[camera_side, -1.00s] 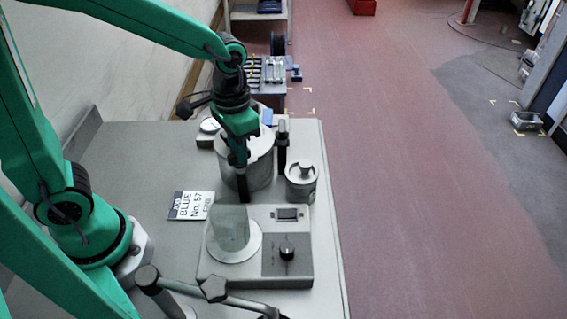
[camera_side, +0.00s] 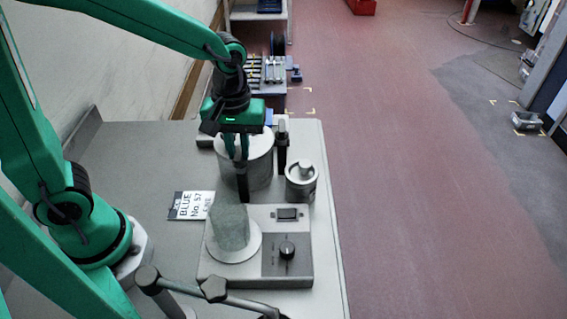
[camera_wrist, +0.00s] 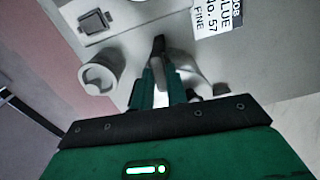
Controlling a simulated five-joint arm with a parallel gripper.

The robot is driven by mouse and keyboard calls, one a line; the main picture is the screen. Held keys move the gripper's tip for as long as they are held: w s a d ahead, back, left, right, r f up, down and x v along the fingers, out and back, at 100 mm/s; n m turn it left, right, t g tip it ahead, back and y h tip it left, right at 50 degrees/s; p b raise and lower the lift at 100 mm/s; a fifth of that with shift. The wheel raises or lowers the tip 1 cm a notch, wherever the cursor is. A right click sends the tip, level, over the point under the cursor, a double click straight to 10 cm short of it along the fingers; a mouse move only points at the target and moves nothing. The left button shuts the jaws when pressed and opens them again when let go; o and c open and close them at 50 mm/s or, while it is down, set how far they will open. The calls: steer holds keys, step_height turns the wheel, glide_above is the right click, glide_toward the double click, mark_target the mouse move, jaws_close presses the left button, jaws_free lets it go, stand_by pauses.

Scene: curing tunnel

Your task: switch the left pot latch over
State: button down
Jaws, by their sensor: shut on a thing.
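The pot (camera_side: 259,171) is a grey metal cylinder on the bench, partly hidden behind my gripper. The left latch (camera_side: 242,186) is a dark upright lever at the pot's near left side. My gripper (camera_side: 240,160) points down over that side, its green fingers shut on the latch. In the wrist view, the fingers of my gripper (camera_wrist: 160,76) have the dark latch (camera_wrist: 158,44) at their tips, and the pot (camera_wrist: 184,66) lies behind them, partly covered. A second dark lever (camera_side: 282,146) stands at the pot's right side.
A small lidded canister (camera_side: 301,184) stands right of the pot. A grey instrument box (camera_side: 296,272), with a knob and a lump on a round plate, is in front. A label card (camera_side: 190,205) lies left. Bare bench (camera_side: 135,165) is free further left.

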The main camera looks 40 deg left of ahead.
mark_target(238, 152)
steer(key=shift+r+n, duration=0.1)
steer(key=shift+n, duration=0.4)
steer(key=c, duration=1.4)
jaws_free()
steer(key=shift+r, duration=3.9)
